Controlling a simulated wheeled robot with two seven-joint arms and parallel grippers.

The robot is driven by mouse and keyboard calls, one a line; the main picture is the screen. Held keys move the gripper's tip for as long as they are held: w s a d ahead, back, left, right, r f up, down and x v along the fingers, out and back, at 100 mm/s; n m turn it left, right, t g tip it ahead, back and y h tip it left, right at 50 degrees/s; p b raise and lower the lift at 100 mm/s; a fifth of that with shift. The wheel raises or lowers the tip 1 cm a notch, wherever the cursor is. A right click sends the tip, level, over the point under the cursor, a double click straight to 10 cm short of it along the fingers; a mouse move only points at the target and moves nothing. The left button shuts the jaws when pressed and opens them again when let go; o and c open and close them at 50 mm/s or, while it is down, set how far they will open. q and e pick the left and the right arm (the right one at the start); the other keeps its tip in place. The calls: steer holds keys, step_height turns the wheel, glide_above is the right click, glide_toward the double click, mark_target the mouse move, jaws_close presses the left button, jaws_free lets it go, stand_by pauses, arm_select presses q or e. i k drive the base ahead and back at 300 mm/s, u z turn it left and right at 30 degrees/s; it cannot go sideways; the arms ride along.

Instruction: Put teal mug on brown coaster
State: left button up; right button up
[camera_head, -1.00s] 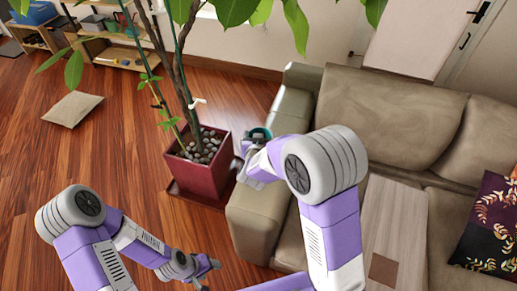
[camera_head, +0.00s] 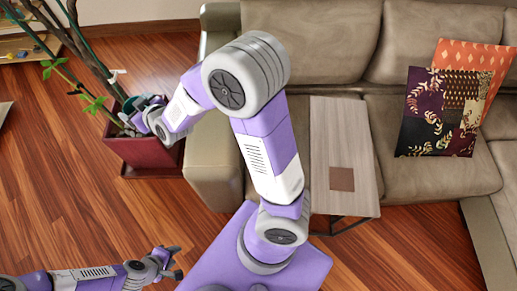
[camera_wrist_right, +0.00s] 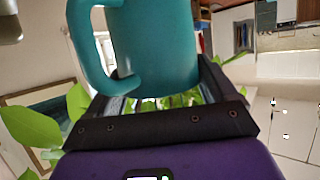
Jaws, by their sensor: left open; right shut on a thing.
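The teal mug (camera_wrist_right: 160,45) fills the top of the right wrist view, between the fingers, with its handle on the left. The brown coaster (camera_head: 341,179) is a flat square near the front end of the wooden side table (camera_head: 338,125). The coaster is bare and well to the right of the mug. My left gripper (camera_head: 172,262) is open and empty, low on the left above the floor.
The red planter (camera_head: 140,155) with a tall plant stands left of the beige sofa (camera_head: 320,40). The sofa arm (camera_head: 210,160) lies between the planter and the side table. Patterned cushions (camera_head: 440,110) lie on the sofa at right. The tabletop is otherwise clear.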

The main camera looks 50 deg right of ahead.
mark_target(341, 183)
steer(key=u, duration=0.25)
steer(key=k, duration=1.4)
steer(key=z, duration=1.45)
